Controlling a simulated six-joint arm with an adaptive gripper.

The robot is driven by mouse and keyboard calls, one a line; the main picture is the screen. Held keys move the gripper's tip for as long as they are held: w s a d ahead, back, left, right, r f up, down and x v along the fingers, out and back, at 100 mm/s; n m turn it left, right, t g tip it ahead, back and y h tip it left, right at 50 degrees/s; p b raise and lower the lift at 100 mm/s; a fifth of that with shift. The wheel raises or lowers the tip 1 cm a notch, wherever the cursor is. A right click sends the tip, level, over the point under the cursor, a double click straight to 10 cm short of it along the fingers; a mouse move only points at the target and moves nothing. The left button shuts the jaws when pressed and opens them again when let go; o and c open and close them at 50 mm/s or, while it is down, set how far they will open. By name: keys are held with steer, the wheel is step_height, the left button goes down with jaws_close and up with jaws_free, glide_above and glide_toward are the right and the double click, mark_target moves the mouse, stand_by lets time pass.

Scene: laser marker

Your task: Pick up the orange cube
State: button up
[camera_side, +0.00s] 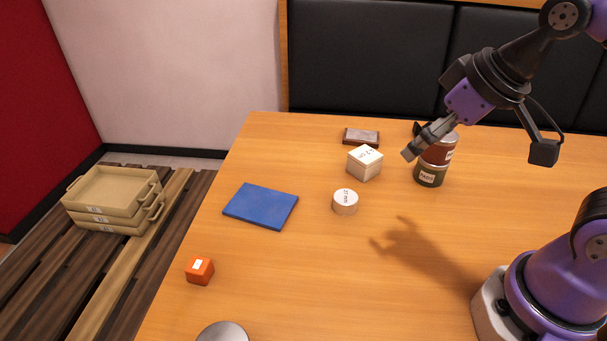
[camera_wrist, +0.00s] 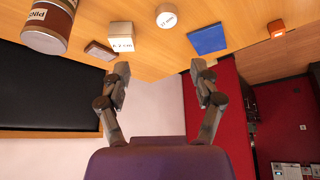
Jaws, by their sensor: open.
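The orange cube (camera_side: 200,271) sits on the wooden table near its left edge in the side view, with a small white label on top. It also shows small at the upper right of the wrist view (camera_wrist: 276,28). My gripper (camera_side: 411,151) is in the air on the right side of the side view, in front of the cans and far from the cube. In the wrist view its two fingers (camera_wrist: 160,70) are spread apart with nothing between them.
A blue mat (camera_side: 261,207), a round 37 mm piece (camera_side: 345,202), a pale cube (camera_side: 364,163), a dark small box (camera_side: 361,137) and stacked cans (camera_side: 431,174) stand on the table. A grey disc (camera_side: 222,333) lies at the front. Tan trays (camera_side: 113,190) are off the table, left.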

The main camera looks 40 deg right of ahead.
steer(key=w+a+n+y, duration=0.1)
steer(key=w+a+n, duration=0.1)
steer(key=w+a, duration=0.4)
steer(key=n+g+y, duration=0.2)
steer(key=n, duration=0.3)
glide_toward(195, 264)
steer(key=x, duration=0.3)
steer(key=shift+w+a+f, duration=0.15)
steer(key=shift+w+f, duration=0.05)
steer(key=shift+f, duration=0.1)
steer(key=x, duration=0.6)
steer(key=shift+f, duration=0.1)
steer(key=c, duration=1)
